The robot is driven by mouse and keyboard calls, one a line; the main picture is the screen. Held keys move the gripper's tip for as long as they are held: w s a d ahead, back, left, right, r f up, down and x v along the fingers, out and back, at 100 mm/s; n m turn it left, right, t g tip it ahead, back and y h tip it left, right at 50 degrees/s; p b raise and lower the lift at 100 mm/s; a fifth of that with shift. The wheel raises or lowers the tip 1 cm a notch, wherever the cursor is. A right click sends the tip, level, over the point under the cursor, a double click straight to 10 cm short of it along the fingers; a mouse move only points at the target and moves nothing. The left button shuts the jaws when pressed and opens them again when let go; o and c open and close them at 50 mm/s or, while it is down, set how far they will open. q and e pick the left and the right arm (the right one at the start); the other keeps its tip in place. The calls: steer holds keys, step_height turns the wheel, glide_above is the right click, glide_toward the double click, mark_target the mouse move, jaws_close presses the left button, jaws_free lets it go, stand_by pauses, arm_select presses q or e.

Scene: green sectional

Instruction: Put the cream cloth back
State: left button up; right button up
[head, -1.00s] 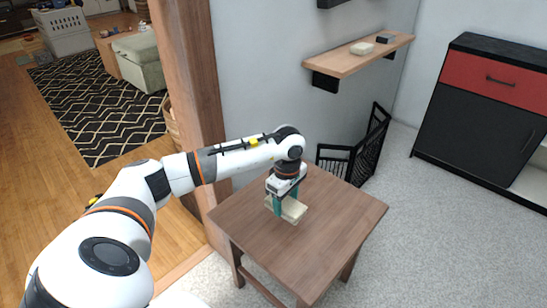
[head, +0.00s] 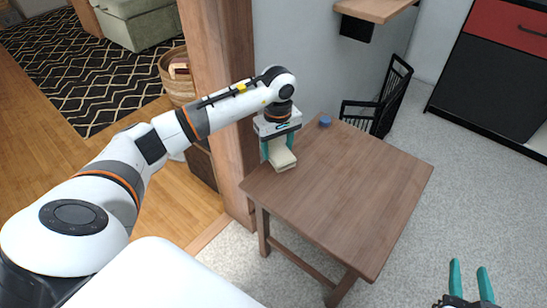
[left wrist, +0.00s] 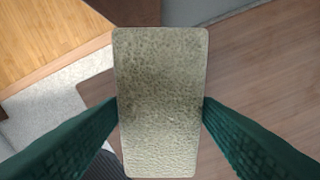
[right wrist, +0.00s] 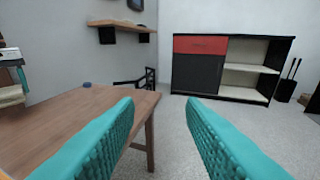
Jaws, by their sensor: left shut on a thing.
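The cream cloth (head: 282,158) is a folded, flat block. My left gripper (head: 279,150) points down and is shut on it, at the back-left edge of the brown wooden table (head: 345,190). In the left wrist view the cloth (left wrist: 160,70) lies between both green fingers, partly beyond the table's edge. I cannot tell whether it touches the tabletop. My right gripper (head: 470,282) is open and empty, low at the right of the table; its spread fingers also show in the right wrist view (right wrist: 160,105).
A small blue round thing (head: 325,121) sits at the table's back edge. A wooden wall shelf (head: 376,8) is above. A black rack (head: 390,100) stands behind the table. A wooden post (head: 222,100) is left of it. The rest of the tabletop is clear.

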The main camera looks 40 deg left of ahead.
arm_select(q)
steer(key=shift+f, duration=0.85)
step_height(320, 180, down, 3)
steer(key=shift+f+b, duration=0.15)
steer(key=shift+b, duration=0.45)
steer(key=shift+f, duration=0.15)
arm_select(e)
steer(key=r+t, duration=0.1)
steer(key=r, duration=0.1)
steer(key=r+t+y, duration=0.1)
steer(key=a+r+t, duration=0.1)
steer(key=r+t, duration=0.1)
steer(key=shift+w+r, duration=0.15)
steer(key=shift+r, duration=0.15)
arm_select(q)
steer(key=shift+f, duration=0.1)
steer(key=o, duration=0.9)
arm_select(e)
steer(key=shift+r, duration=0.3)
